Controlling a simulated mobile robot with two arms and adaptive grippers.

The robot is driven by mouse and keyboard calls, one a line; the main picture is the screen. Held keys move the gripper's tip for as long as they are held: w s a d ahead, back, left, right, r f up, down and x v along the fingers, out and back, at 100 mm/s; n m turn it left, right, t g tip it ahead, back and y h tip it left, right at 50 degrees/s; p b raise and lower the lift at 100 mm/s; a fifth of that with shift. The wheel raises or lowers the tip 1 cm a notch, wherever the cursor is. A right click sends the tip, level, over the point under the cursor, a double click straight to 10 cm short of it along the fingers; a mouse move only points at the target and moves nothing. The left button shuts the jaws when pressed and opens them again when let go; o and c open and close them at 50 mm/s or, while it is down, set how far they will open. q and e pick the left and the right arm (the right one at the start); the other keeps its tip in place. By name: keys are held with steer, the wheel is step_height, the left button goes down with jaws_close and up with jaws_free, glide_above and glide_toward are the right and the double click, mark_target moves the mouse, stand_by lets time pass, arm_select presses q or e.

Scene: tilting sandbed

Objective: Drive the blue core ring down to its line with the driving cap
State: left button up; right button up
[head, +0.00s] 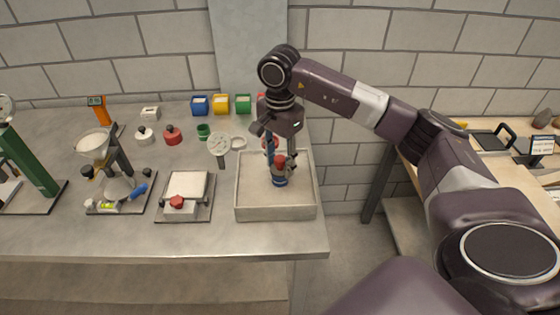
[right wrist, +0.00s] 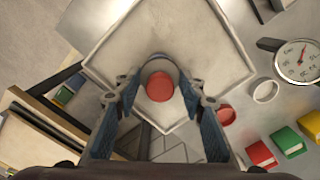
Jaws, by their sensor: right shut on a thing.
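The driving cap, with a red knob on top (head: 280,160), stands upright in the sand tray (head: 275,213). The blue core ring (head: 280,182) shows low under the cap, at the sand. My right gripper (head: 279,163) reaches down from above and is shut on the driving cap. In the right wrist view, its two blue-padded fingers (right wrist: 160,88) flank the red knob (right wrist: 160,90), and part of the blue ring shows behind it. The ring's line and how far the ring sits in the sand cannot be made out. My left gripper is not in view.
A board with a white plate (head: 187,186) and a funnel stand (head: 96,148) are farther left. Blue, yellow and green bins (head: 221,105) line the wall. The table ends just right of the tray.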

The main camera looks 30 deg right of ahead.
steer(key=shift+f+b, duration=0.7)
steer(key=shift+b, duration=0.3)
stand_by(3.7)
steer(key=shift+r, duration=0.1)
step_height(320, 180, up, 7)
steer(key=p, duration=0.4)
stand_by(0.5)
